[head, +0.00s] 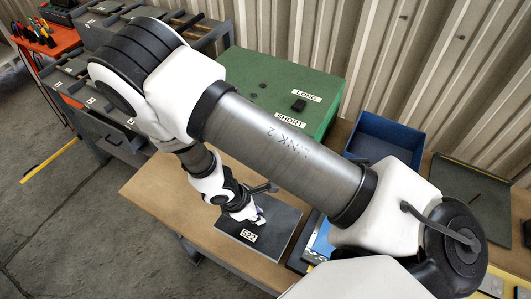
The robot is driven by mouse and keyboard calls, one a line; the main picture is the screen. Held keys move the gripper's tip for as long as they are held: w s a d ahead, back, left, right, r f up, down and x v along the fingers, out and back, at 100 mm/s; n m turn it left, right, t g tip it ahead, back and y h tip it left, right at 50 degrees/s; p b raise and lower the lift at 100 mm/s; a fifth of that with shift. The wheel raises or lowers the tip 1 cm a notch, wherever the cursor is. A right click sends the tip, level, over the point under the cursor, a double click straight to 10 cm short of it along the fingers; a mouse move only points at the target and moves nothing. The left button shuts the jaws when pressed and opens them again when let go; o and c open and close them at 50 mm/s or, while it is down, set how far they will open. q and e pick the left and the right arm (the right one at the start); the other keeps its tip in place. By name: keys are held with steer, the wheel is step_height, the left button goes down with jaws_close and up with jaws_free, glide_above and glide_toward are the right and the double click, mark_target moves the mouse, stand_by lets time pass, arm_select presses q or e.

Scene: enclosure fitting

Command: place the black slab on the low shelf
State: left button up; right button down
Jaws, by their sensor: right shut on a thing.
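The black slab (280,231) is a flat dark plate with a white "522" label, at the wooden bench's front edge in the head view. My right gripper (258,219) reaches down onto the slab's upper part and is shut on it; the fingertips are small and partly hidden by the wrist. I cannot tell whether the slab rests on the bench or hangs just above it. My left gripper is out of view. I cannot tell which surface is the low shelf.
A green box (262,78) labelled LONG and SHORT stands behind my right arm. A blue bin (384,137) and a dark tray (468,196) are to the right. Grey racks (110,135) and an orange tool stand (50,42) are at left. Bare wooden bench (160,190) lies left of the slab.

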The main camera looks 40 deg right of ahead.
steer(key=b, duration=0.1)
steer(key=w+b, duration=0.1)
steer(key=w+f+b, duration=0.1)
steer(key=shift+w+d+b, duration=0.25)
steer(key=shift+d+b, duration=0.05)
steer(key=shift+d, duration=0.05)
steer(key=w+d, duration=0.1)
steer(key=w, duration=0.3)
steer(key=w+d, duration=0.2)
steer(key=w, duration=0.1)
steer(key=w+d, duration=0.1)
steer(key=w, duration=0.3)
steer(key=shift+w+d+f+b, duration=0.25)
steer(key=shift+w+f+b, duration=0.05)
steer(key=shift+f+b, duration=0.1)
steer(key=shift+w, duration=0.25)
step_height(320, 180, down, 4)
steer(key=b, duration=0.3)
steer(key=shift+r, duration=0.35)
steer(key=c, duration=1.1)
jaws_free()
